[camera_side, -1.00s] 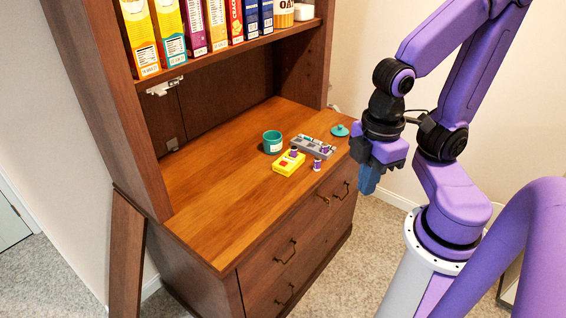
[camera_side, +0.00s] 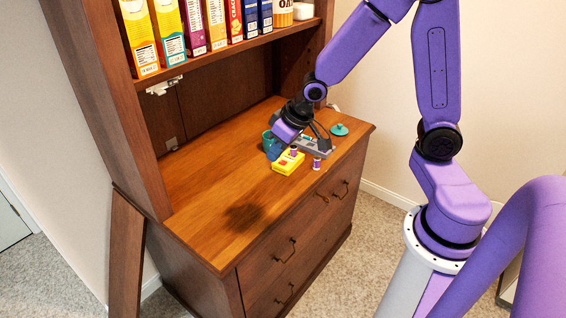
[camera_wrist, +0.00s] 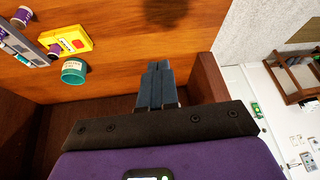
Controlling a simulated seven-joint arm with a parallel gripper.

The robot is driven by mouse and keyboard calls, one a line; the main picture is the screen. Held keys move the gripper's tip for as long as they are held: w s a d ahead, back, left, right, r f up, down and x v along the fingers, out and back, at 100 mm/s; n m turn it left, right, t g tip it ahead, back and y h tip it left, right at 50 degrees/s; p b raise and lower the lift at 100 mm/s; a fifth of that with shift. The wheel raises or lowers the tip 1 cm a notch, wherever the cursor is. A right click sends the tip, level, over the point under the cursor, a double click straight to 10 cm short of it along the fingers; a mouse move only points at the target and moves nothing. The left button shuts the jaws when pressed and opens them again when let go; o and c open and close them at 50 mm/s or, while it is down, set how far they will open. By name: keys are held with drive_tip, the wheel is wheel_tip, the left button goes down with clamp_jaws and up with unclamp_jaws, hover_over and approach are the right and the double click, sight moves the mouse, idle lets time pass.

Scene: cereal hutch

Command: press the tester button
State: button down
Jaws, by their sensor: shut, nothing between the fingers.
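The yellow tester (camera_side: 287,164) lies on the wooden top of the hutch. It also shows at the upper left of the wrist view (camera_wrist: 74,34), with a small red spot that looks like its button (camera_wrist: 78,44). A purple battery (camera_side: 293,151) stands at the tester. My gripper (camera_side: 272,152) is shut and empty, its blue-grey fingers above the top and just left of the tester in the side view. In the wrist view the fingertips (camera_wrist: 158,66) are well to the right of the tester.
A teal cup (camera_wrist: 74,71) stands near the tester, partly behind my gripper in the side view. A grey tray (camera_side: 325,151) with batteries lies beyond. A purple battery (camera_side: 316,163) stands near the front edge. A teal lid (camera_side: 339,130) lies at right. The left of the top is clear.

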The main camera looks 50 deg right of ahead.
drive_tip(key=w+d+f+m+t, duration=0.2)
drive_tip(key=w+d+f+m, duration=0.25)
drive_tip(key=w+d, duration=0.4)
drive_tip(key=m+t, duration=0.2)
drive_tip(key=m, duration=0.3)
hover_over(286, 163)
wheel_tip(286, 163, down, 3)
drive_tip(key=shift+w+d+f+h, duration=0.1)
drive_tip(key=shift+w+f+h, duration=0.05)
drive_tip(key=shift+h, duration=0.15)
drive_tip(key=shift+f, duration=4.4)
drive_tip(key=shift+f, duration=0.1)
drive_tip(key=shift+f, duration=0.3)
drive_tip(key=shift+f, duration=0.45)
drive_tip(key=shift+r, duration=0.85)
